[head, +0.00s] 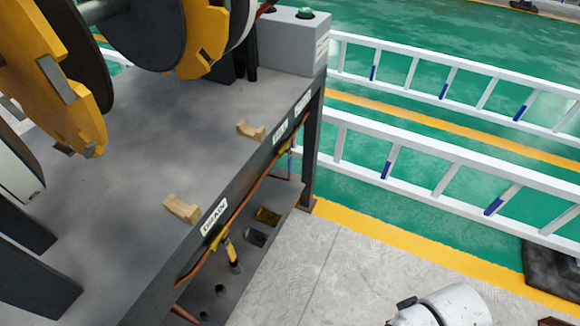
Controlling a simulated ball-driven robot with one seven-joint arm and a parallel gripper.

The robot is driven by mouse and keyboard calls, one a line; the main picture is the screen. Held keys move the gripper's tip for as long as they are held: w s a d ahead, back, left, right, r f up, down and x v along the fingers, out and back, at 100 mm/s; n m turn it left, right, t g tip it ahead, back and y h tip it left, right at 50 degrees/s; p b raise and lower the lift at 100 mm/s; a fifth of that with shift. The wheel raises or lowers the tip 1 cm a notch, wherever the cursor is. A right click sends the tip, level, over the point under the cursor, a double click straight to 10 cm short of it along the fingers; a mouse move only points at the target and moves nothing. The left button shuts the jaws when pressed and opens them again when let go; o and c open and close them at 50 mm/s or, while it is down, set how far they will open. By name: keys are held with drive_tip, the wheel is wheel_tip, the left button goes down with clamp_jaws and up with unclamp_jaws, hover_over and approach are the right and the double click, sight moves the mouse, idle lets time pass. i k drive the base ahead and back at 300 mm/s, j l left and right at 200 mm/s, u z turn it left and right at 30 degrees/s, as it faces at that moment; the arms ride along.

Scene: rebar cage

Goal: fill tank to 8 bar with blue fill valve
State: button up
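A grey bench (130,150) fills the left side of the head view. A white label reading DRAIN (214,217) is on its front edge, with a yellow-handled valve (228,250) on a copper pipe (200,265) below it. Farther along the edge are two small labels (281,131), too small to read surely, with another yellow fitting (284,146) beneath. A small blue piece (290,163) hangs near that fitting; I cannot tell whether it is the fill valve. No tank or pressure gauge can be made out.
Large yellow and dark wheel-like parts (75,60) stand on the bench, with two tan blocks (181,208) nearby. A grey box with a green button (305,13) is at the back. White ladder-like rails (430,165) cross the green floor.

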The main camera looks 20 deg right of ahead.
sight(290, 165)
drive_tip(key=i+l+u, duration=0.15)
drive_tip(key=i+l, duration=0.25)
drive_tip(key=i+l+u, duration=0.2)
drive_tip(key=i+l, duration=0.2)
drive_tip(key=i+l+u, duration=0.15)
drive_tip(key=i+l, duration=0.2)
drive_tip(key=l, duration=0.25)
